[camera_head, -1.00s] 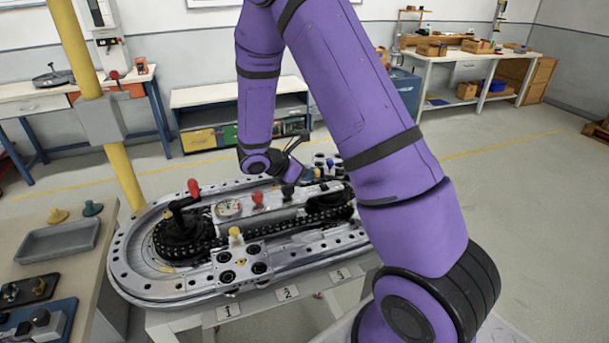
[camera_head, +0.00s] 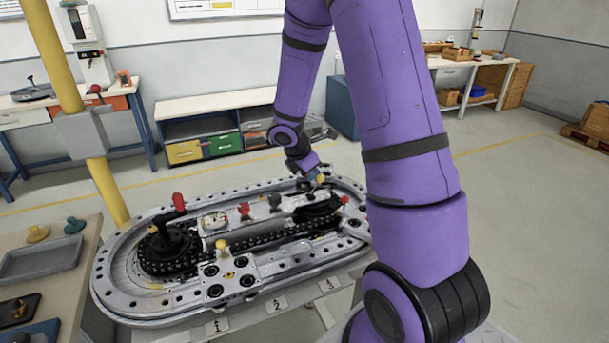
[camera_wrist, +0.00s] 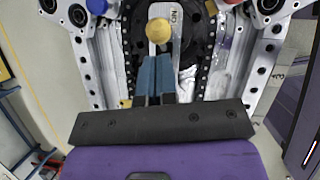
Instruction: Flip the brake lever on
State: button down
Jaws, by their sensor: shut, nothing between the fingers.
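A lever with a yellow ball knob (camera_wrist: 159,31) stands by the right-hand chain wheel; I take it as the brake lever. A small plate (camera_wrist: 173,17) with lettering lies beside it. My gripper (camera_wrist: 155,70) is shut and empty, its blue fingers pointing at the knob. The fingertips look very close to the knob; I cannot tell whether they touch. In the head view, my gripper (camera_head: 314,174) is low over the far right end of the ring track (camera_head: 110,285), with the yellow knob (camera_head: 320,179) at its tip. The lever's base is partly hidden.
A gauge (camera_head: 214,221), a red knob (camera_head: 243,210) and another yellow knob (camera_head: 221,244) stand along the track. A yellow post (camera_head: 107,190) rises behind the left end. Floor on the right is open.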

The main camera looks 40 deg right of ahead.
jog(key=shift+s+d, duration=0.2)
jog(key=shift+d, duration=0.35)
jog(key=shift+s+d, duration=0.15)
jog(key=shift+d, duration=0.4)
jog(key=shift+d, duration=0.1)
